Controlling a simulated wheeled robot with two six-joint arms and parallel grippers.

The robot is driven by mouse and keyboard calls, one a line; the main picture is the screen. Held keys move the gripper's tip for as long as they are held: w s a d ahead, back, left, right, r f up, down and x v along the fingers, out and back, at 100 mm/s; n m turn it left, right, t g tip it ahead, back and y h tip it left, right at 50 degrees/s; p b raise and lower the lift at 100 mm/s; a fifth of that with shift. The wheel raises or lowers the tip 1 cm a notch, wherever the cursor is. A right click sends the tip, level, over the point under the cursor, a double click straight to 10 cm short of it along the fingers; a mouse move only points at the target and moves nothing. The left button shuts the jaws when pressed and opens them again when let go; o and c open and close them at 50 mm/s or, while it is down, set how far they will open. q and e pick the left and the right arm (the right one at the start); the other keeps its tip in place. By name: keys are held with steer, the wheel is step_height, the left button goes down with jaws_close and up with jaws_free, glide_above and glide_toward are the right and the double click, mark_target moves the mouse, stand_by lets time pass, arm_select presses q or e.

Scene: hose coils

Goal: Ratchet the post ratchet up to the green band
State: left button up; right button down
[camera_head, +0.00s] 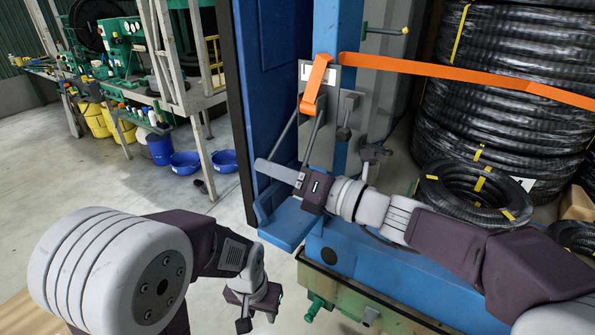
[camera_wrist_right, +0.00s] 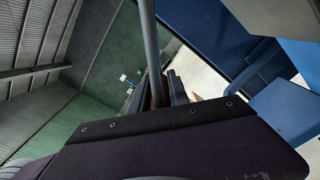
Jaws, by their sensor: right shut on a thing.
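The post ratchet (camera_head: 319,88) is a grey metal plate on the blue post (camera_head: 335,140), with the orange strap (camera_head: 317,76) through it. Grey rods slope down from it; one, the ratchet handle (camera_head: 313,136), reaches my right gripper (camera_head: 278,172). My right gripper is shut on the handle. In the right wrist view the handle (camera_wrist_right: 149,45) rises from between the dark jaws (camera_wrist_right: 165,92). The exact grip is partly hidden by the gripper body. I cannot make out a green band. My left gripper (camera_head: 257,318) hangs low, empty, with its fingers apart.
Large black hose coils (camera_head: 490,95) stand at right behind the strap, with a smaller coil (camera_head: 475,190) in front. A blue cabinet panel (camera_head: 275,80) stands left of the post. A bench (camera_head: 185,100) with buckets is at back left. Open floor lies between.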

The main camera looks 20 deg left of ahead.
steer(key=shift+s+a+r, duration=0.2)
steer(key=shift+s+r, duration=0.4)
steer(key=shift+r, duration=0.35)
arm_select(q)
steer(key=shift+s+d+r+p, duration=0.1)
steer(key=shift+d+r+p, duration=0.35)
steer(key=shift+r, duration=0.1)
arm_select(e)
steer(key=shift+s+a+r, duration=0.1)
steer(key=shift+s+r, duration=0.3)
steer(key=shift+r, duration=0.4)
steer(key=shift+s+a+r, duration=0.1)
steer(key=shift+s+r, duration=0.3)
steer(key=shift+r, duration=0.45)
steer(key=c, duration=1.5)
jaws_free()
steer(key=shift+c, duration=0.2)
arm_select(q)
steer(key=shift+a, duration=0.1)
